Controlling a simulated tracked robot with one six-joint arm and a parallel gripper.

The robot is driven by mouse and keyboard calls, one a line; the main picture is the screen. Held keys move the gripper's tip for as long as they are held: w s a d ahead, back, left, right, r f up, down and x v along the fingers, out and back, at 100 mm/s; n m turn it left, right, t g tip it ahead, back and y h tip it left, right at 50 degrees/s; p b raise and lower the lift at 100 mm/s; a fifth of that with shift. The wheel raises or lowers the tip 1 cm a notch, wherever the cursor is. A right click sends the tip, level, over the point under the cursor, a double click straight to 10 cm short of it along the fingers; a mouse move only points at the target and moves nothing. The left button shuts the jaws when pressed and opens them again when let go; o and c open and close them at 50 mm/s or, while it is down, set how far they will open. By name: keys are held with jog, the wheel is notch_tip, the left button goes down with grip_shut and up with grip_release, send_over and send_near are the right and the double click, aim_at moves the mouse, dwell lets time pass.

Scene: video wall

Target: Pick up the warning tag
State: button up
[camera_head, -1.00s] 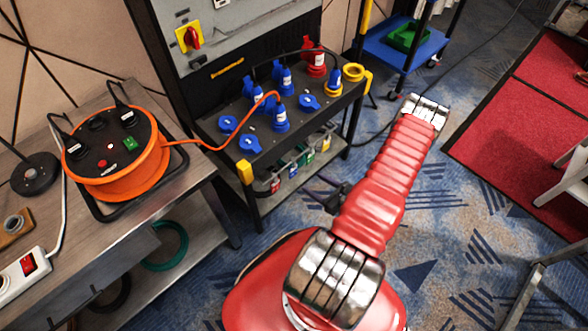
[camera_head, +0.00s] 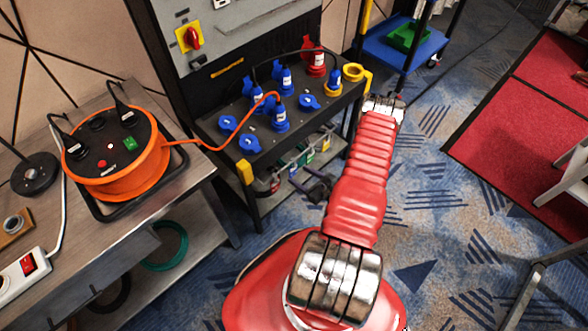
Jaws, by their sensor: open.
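My gripper (camera_head: 308,187) is small and dark, left of my red arm link and in front of the black power stand. It is open, and I see nothing held in it.
The black power stand (camera_head: 262,205) carries blue and red plugs. An orange cable reel (camera_head: 133,183) sits on the bench (camera_head: 100,240) at left, its orange cable running to the stand. A blue trolley (camera_head: 390,52) stands behind. Patterned carpet (camera_head: 440,215) is open at right.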

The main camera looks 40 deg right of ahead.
aim_at(294, 170)
jog(key=shift+x, duration=2.6)
jog(key=c, duration=1.1)
jog(key=shift+r, duration=0.1)
jog(key=shift+r, duration=0.6)
jog(key=s, duration=1.8)
jog(key=shift+d, duration=0.2)
